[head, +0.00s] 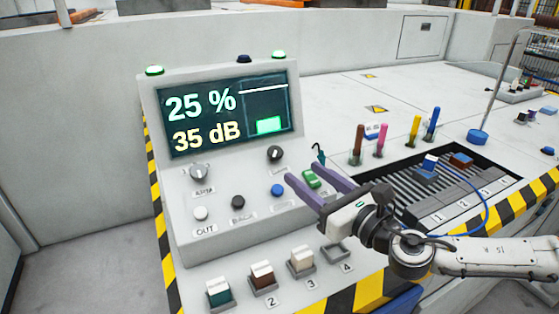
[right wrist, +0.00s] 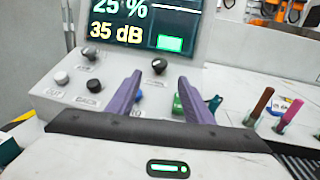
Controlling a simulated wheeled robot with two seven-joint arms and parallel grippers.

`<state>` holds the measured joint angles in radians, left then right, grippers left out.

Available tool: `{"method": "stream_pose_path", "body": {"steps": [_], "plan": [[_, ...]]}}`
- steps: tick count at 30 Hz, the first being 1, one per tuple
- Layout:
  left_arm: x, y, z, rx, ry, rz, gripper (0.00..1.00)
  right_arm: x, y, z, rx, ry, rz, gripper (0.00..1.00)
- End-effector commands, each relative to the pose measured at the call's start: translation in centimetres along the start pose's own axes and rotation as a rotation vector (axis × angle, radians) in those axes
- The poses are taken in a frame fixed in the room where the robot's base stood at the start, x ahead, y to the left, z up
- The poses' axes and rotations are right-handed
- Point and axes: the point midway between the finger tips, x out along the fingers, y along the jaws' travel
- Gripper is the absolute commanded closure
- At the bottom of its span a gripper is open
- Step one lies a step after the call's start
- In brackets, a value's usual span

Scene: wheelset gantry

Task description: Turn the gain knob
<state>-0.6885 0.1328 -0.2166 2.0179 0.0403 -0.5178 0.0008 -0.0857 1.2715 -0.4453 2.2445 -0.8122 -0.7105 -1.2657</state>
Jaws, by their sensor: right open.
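The console has two dial knobs: a grey one (head: 200,174) on the left and a black one (head: 275,153) on the right, under the screen (head: 225,113). I cannot read which label says gain. The screen reads 25 % and 35 dB. My right gripper (head: 301,173) is open and empty, its purple fingers pointing at the panel to the lower right of the black knob. In the right wrist view the black knob (right wrist: 159,66) shows beyond and between the fingertips (right wrist: 160,80), apart from them. The grey knob (right wrist: 83,53) is farther left. My left gripper is out of view.
White (head: 200,213), black (head: 238,201) and blue (head: 277,190) buttons sit below the knobs, with a green rocker (head: 311,178) close by the fingers. Numbered blocks (head: 262,274) line the front ledge. Coloured pegs (head: 415,130) stand at the right, by a slatted tray (head: 400,184).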

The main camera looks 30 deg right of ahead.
Motion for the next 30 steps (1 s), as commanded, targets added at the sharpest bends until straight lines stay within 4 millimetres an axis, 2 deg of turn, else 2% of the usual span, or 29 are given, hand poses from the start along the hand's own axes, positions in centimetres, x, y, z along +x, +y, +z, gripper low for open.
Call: {"method": "stream_pose_path", "body": {"steps": [12, 18, 23, 30], "plan": [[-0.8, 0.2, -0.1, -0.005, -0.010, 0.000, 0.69, 6.2, 0.0, 0.4, 0.005, -0.004, -0.002, 0.53], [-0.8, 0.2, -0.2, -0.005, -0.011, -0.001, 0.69, 8.7, 0.1, 0.2, 0.005, -0.001, 0.000, 0.53], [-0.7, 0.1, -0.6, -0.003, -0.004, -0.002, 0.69, 9.5, 0.1, 0.1, 0.002, 0.000, 0.000, 0.53], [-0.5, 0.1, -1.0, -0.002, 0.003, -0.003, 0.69, 9.6, 0.1, 0.1, 0.002, 0.001, 0.001, 0.53]]}}
